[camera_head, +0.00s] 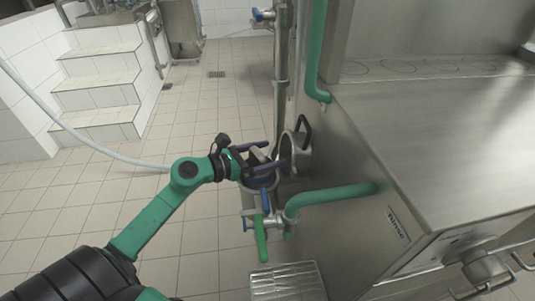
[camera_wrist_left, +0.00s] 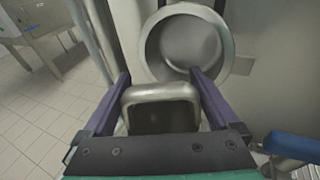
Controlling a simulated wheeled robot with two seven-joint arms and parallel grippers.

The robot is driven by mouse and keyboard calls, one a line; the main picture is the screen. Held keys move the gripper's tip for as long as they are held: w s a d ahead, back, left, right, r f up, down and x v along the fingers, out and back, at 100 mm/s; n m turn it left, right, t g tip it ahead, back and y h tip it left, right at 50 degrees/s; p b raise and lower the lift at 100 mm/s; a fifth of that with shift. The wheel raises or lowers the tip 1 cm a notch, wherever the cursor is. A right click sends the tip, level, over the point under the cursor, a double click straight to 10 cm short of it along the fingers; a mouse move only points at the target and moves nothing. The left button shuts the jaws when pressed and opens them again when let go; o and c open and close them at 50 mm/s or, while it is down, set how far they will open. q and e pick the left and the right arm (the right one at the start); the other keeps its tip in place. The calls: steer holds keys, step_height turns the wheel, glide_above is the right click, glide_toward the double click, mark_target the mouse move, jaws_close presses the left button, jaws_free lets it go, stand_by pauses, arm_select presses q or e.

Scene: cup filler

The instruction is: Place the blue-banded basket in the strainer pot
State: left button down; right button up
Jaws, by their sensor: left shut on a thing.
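My left gripper (camera_head: 277,158) is shut on the grey metal handle of the blue-banded basket (camera_head: 262,181); the blue band shows just below the fingers. In the left wrist view the handle (camera_wrist_left: 160,93) is a squared grey loop between the two purple fingers. The strainer pot (camera_head: 273,193) is a metal vessel on the pipework, right under the gripper. Its round lid (camera_head: 295,148) stands open to the right; it also shows in the left wrist view (camera_wrist_left: 184,46). The gripper hides much of the basket and pot mouth, so I cannot tell how deep the basket sits.
A steel machine (camera_head: 440,140) fills the right side, close to the pot. A green pipe (camera_head: 330,195) and a green-handled valve (camera_head: 260,240) are beside and below the pot. A floor grate (camera_head: 287,281) lies in front. Tiled floor on the left is clear up to the white steps (camera_head: 100,85).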

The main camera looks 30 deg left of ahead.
arm_select(q)
steer(key=shift+f, duration=0.1)
jaws_free()
arm_select(e)
steer(key=shift+w+r, duration=0.2)
steer(key=shift+w, duration=0.05)
steer(key=shift+s, duration=0.1)
arm_select(q)
steer(key=shift+r+p, duration=0.6)
steer(key=shift+s+a+f, duration=0.1)
steer(key=shift+s+a, duration=0.25)
steer(key=shift+s, duration=0.15)
steer(key=b+v, duration=0.1)
steer(key=v, duration=1)
arm_select(e)
steer(key=shift+s+f, duration=0.15)
